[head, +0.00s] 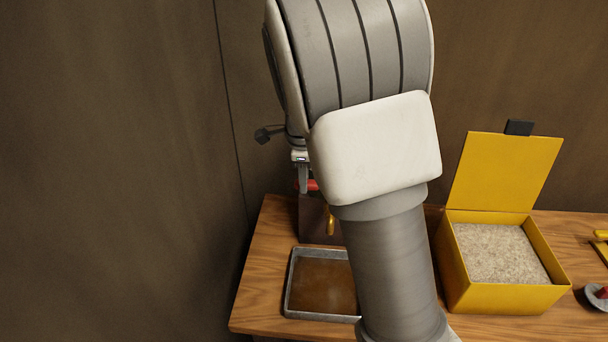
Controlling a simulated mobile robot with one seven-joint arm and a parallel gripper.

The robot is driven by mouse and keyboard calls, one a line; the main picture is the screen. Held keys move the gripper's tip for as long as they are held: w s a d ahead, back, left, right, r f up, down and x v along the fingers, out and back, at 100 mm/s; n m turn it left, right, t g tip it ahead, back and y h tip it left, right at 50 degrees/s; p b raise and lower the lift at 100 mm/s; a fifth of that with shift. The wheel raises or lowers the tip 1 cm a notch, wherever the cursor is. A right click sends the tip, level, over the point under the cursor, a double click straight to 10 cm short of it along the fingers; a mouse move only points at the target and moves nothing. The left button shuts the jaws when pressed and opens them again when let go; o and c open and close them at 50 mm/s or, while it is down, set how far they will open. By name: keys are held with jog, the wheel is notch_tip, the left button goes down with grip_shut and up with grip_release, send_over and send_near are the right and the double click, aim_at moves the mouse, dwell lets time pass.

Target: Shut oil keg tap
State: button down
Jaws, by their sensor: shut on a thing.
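The oil keg (314,224) is a dark brown block-like body at the back left of the wooden table, mostly hidden behind my arm. Its yellow tap spout (331,222) hangs down at the front, above the tray side. A red tap handle (313,185) shows just above the keg, partly hidden by my arm. My gripper (303,182) points down at the red handle and is shut on it. The handle's exact angle and the far finger are hard to see.
A grey metal tray (291,283) holding brown liquid stands in front of the keg. A yellow box (511,299) with its lid open holds grey granules to the right. Red and yellow items (602,293) sit at the right edge. A brown wall stands close behind and left.

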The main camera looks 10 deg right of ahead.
jog(key=shift+w, duration=0.1)
jog(key=c, duration=0.7)
grip_release()
jog(key=s+r, duration=0.1)
jog(key=r, duration=0.4)
jog(key=s+r, duration=0.1)
jog(key=r, duration=0.5)
jog(key=s+a+r, duration=0.1)
jog(key=r, duration=0.5)
jog(key=shift+s, duration=0.1)
jog(key=s+f+n+t, duration=0.1)
jog(key=s+n, duration=0.6)
jog(key=s, duration=0.1)
jog(key=s+d+f+n+t, duration=0.1)
jog(key=s+f+n, duration=0.1)
jog(key=s+n, duration=0.5)
jog(key=s+d+f+n+t+b, duration=0.1)
jog(key=s+f+n, duration=0.1)
jog(key=s+n, duration=0.5)
jog(key=shift+s+f+y, duration=0.1)
jog(key=shift+s+y, duration=0.2)
jog(key=shift+s, duration=0.95)
